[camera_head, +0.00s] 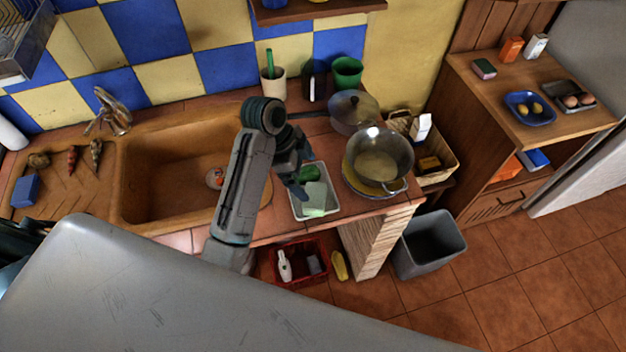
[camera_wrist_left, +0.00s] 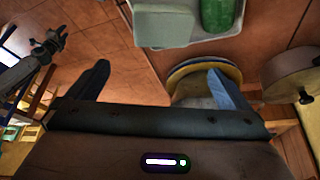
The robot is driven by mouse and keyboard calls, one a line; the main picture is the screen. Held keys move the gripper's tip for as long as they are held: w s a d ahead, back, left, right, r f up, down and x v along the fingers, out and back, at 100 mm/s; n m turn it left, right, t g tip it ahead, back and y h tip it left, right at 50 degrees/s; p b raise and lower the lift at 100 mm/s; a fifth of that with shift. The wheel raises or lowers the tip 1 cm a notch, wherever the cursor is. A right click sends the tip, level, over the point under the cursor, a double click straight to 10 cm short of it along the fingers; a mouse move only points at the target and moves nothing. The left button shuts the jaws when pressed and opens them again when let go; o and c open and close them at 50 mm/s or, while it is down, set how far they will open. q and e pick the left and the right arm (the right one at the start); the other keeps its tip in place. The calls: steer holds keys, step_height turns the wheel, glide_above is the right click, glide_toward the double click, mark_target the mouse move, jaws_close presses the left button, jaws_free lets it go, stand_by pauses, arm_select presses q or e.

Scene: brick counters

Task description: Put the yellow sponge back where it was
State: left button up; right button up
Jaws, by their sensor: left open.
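I cannot surely pick out a yellow sponge. A yellow elongated object (camera_head: 339,265) lies low beside the red crate, too small to identify. My left gripper (camera_head: 297,182) is open and empty, at the white tray (camera_head: 324,214) in the head view. The tray holds a pale green block (camera_head: 315,198) and a darker green item (camera_head: 309,174). In the left wrist view, the spread fingers of my left gripper (camera_wrist_left: 158,78) have nothing between them, and the pale green block (camera_wrist_left: 163,24) is beyond them. My right gripper (camera_wrist_left: 50,42) shows small there; its jaw state is unclear.
A metal pot (camera_head: 380,150) stands right of the tray, with a lidded pan (camera_head: 354,110) behind it. The sink (camera_head: 165,190) is to the left. The red crate (camera_head: 300,277) sits below the counter, and a grey bin (camera_head: 430,243) stands at right.

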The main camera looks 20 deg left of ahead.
arm_select(q)
steer(key=shift+p+v, duration=0.9)
steer(key=shift+v, duration=0.8)
arm_select(e)
steer(key=shift+s+r, duration=0.1)
steer(key=shift+r, duration=1.4)
arm_select(q)
steer(key=shift+s, duration=0.1)
